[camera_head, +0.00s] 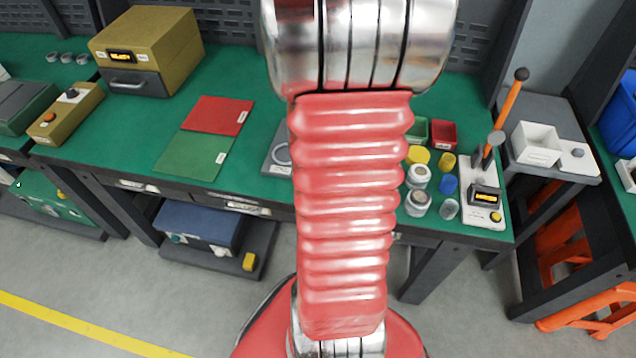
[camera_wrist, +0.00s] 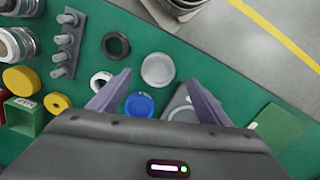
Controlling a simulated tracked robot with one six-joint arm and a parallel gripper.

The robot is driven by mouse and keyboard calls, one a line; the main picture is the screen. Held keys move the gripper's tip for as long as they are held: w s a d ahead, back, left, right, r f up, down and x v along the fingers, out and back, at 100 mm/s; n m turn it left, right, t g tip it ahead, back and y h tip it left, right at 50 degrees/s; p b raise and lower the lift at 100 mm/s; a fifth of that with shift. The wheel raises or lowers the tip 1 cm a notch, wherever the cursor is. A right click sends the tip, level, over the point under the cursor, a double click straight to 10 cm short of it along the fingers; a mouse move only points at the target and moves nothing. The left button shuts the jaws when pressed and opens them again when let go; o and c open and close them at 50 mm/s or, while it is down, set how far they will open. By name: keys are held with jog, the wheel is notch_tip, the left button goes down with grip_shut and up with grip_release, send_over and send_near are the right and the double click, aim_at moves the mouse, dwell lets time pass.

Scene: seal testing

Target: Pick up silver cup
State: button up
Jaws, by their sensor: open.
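A round silver-grey cup (camera_wrist: 158,69) stands on the green bench top in the wrist view, just beyond the fingertips and between their lines. In the head view, a small silver cup (camera_head: 448,208) stands near the bench's front edge, right of my arm. My gripper (camera_wrist: 159,84) is open and empty, its two purple-grey fingers spread apart. A blue round piece (camera_wrist: 140,105) lies between the fingers, nearer the palm than the cup. In the head view my red arm hides the gripper.
A black ring (camera_wrist: 116,45) and a white ring (camera_wrist: 100,82) lie left of the cup. Yellow pieces (camera_wrist: 57,103) and a green box (camera_wrist: 22,118) are farther left. A grey plate (camera_wrist: 182,106) lies by the right finger. The bench edge is close beyond the cup.

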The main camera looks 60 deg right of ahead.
jog(key=shift+f, duration=0.1)
jog(key=shift+s+d+f, duration=0.1)
jog(key=shift+f, duration=2.4)
jog(key=c, duration=1.2)
